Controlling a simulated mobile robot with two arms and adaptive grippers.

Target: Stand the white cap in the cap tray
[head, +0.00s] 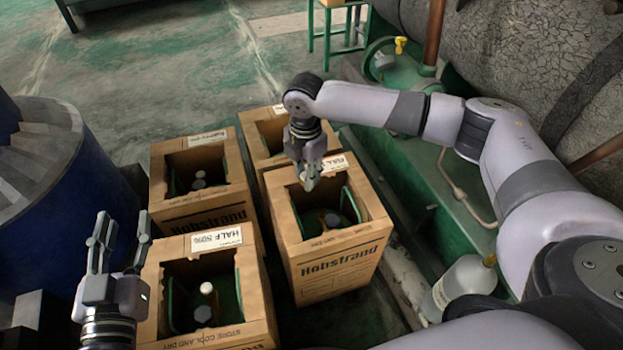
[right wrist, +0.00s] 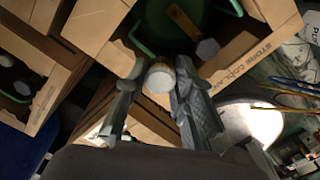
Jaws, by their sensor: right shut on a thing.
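My right gripper (head: 311,183) is above the opening of the front right "Hobstrand" carton (head: 340,262). It is shut on the white cap, which shows as a pale round end (right wrist: 160,80) between the fingertips in the right wrist view. In the head view the cap is small and mostly covered by the fingers. My left gripper (head: 122,228) is open and empty at the left, beside the front left carton (head: 256,290). I cannot make out the cap tray in either view.
Two more open cartons stand behind, at back left (head: 157,180) and back middle (head: 252,125). Green items with pale tops sit inside cartons. A blue drum (head: 50,190) is at left. A white bottle (head: 462,285) with a yellow top stands at right near green machinery.

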